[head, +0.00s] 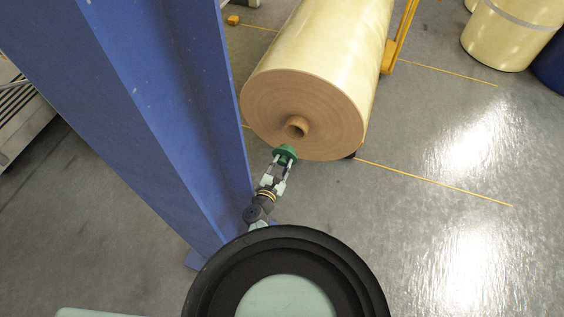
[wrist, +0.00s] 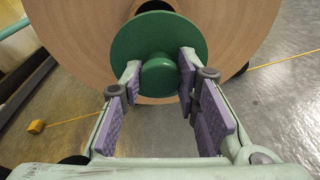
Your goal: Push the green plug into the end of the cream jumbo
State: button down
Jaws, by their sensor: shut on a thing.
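The cream jumbo (head: 335,45) is a large roll lying on its side, its brown end face (head: 268,100) towards me. A short core tube (head: 297,127) with a dark hole shows at the middle of that face. My gripper (head: 281,165) is shut on the green plug (head: 286,151); in the wrist view, its purple pads (wrist: 160,90) sit either side of the plug's knob. The plug's round flange (wrist: 152,40) is in front of the roll's face, below the core in the head view. The core's dark hole shows past the flange's upper edge in the wrist view. The plug's far side is hidden.
A blue steel column (head: 150,100) stands close on the left of my arm. A yellow post (head: 400,38) is right of the roll. Another cream roll (head: 508,35) stands at the upper right. The grey floor at right is clear, with yellow lines.

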jog(key=r+b+x, duration=0.1)
jog(key=b+x, duration=0.1)
jog(key=x, duration=0.5)
jog(key=shift+w+d, duration=0.15)
jog(key=shift+w, duration=0.25)
jog(key=shift+r, duration=0.1)
jog(key=shift+s, duration=0.15)
dwell(0.4)
jog(key=shift+b, duration=0.5)
jog(key=shift+r+b+x, duration=0.15)
jog(key=shift+b+x, duration=0.6)
jog(key=shift+x, duration=0.25)
jog(key=shift+r+b+x, duration=0.15)
jog(key=shift+b+x, duration=0.55)
jog(key=shift+x, duration=0.3)
dwell(3.8)
